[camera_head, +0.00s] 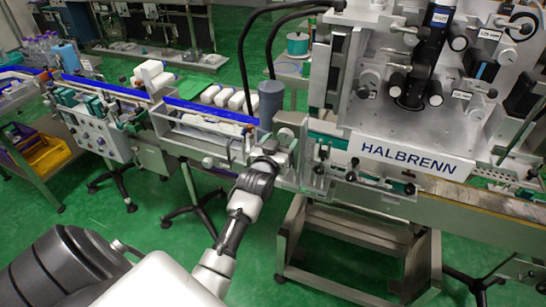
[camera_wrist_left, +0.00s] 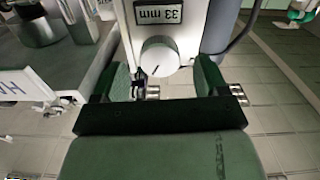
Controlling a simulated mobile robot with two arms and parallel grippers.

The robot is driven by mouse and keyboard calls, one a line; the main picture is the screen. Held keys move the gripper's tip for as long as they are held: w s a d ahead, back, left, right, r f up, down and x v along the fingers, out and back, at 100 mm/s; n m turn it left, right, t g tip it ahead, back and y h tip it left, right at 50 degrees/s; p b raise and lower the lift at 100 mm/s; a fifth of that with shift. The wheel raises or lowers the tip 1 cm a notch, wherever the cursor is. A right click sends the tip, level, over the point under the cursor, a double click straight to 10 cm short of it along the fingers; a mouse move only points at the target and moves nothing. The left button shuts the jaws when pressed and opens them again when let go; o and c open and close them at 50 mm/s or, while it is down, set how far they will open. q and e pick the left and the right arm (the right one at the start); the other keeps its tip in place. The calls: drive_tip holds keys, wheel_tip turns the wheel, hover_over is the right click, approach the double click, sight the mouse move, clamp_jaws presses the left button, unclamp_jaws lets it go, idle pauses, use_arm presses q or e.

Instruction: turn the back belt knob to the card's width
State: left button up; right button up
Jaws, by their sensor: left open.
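A round pale knob (camera_wrist_left: 160,57) with a dark pointer line sits on a grey housing in the left wrist view. Just above it in that view, a small display (camera_wrist_left: 157,13) appears to read 33 mm. My left gripper (camera_wrist_left: 163,76) is open, with one dark green finger on each side of the knob and gaps between. I cannot make out the card. My right gripper is not in view.
The HALBRENN machine (camera_head: 412,158) with rollers stands to the right. A conveyor with blue rails (camera_head: 210,111) runs to the left, with white boxes (camera_head: 228,97) behind it. A grey cylinder (camera_head: 271,103) stands close behind my left gripper. Green floor is open in front.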

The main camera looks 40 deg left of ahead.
use_arm(q)
drive_tip(key=b+v, duration=0.1)
drive_tip(key=v, duration=0.7)
drive_tip(key=shift+s+b, duration=0.35)
drive_tip(key=shift+s, duration=0.05)
drive_tip(key=s+d+f+m+g+h, duration=0.1)
drive_tip(key=s+d+f+g, duration=0.2)
drive_tip(key=f, duration=0.9)
drive_tip(key=s+d+f+m+g+h, duration=0.1)
drive_tip(key=s+d+f+g+h, duration=0.15)
drive_tip(key=f, duration=0.95)
drive_tip(key=s+d+f+m+g, duration=0.1)
drive_tip(key=s+d+f+g, duration=0.15)
drive_tip(key=f, duration=0.85)
drive_tip(key=s+d+f+m+g+b, duration=0.1)
drive_tip(key=s+d+f+g, duration=0.25)
drive_tip(key=s+f, duration=1)
drive_tip(key=s+f+m+g, duration=0.1)
drive_tip(key=s+f+g, duration=0.1)
drive_tip(key=s, duration=0.8)
drive_tip(key=s+f+g, duration=0.3)
drive_tip(key=s+f, duration=0.2)
drive_tip(key=s, duration=0.6)
drive_tip(key=shift+f+m+h, duration=0.3)
drive_tip(key=shift+m+h, duration=0.1)
drive_tip(key=shift+h, duration=0.05)
